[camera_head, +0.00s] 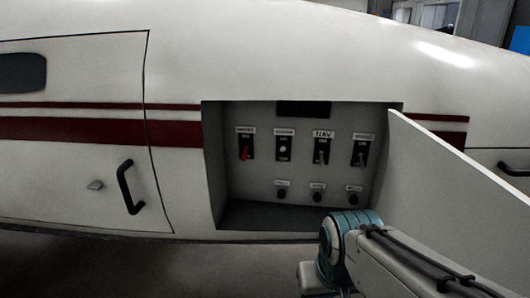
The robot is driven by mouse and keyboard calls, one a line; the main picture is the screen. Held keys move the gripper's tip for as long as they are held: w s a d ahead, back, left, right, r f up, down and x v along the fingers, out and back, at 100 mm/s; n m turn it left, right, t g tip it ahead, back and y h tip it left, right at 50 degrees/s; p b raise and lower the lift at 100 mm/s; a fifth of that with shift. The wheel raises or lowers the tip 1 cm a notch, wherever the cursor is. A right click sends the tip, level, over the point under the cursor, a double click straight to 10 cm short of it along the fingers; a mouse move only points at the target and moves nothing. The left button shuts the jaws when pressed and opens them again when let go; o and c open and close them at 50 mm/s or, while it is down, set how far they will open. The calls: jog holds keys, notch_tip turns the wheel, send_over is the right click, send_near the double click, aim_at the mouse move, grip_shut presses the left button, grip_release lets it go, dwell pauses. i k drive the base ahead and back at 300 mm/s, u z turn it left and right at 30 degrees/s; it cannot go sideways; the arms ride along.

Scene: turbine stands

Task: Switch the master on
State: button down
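A recessed grey switch panel (264,175) is set in the white body in the camera_head view. Its upper row has a switch with a red lever (245,154) at the left, a second switch (284,147), a third under a label like "NAV" (321,150), and a fourth (361,153) at the right. The red lever appears to hang downward. The labels are too small to read surely, so I cannot tell which switch is the master. My arm enters at the lower right, in front of the panel's lower right corner. My gripper is not in view.
Three small dark knobs, such as the middle one (317,196), sit below the switches. A white open flap (455,190) stands out at the panel's right. A black handle (128,188) is on the door to the left. Dark floor (150,270) lies below.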

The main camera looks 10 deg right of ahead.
aim_at(246, 147)
jog(key=z, duration=0.05)
jog(key=i, duration=0.6)
jog(key=z, duration=0.65)
jog(key=k, duration=0.85)
jog(key=u, duration=0.8)
jog(key=i, duration=0.5)
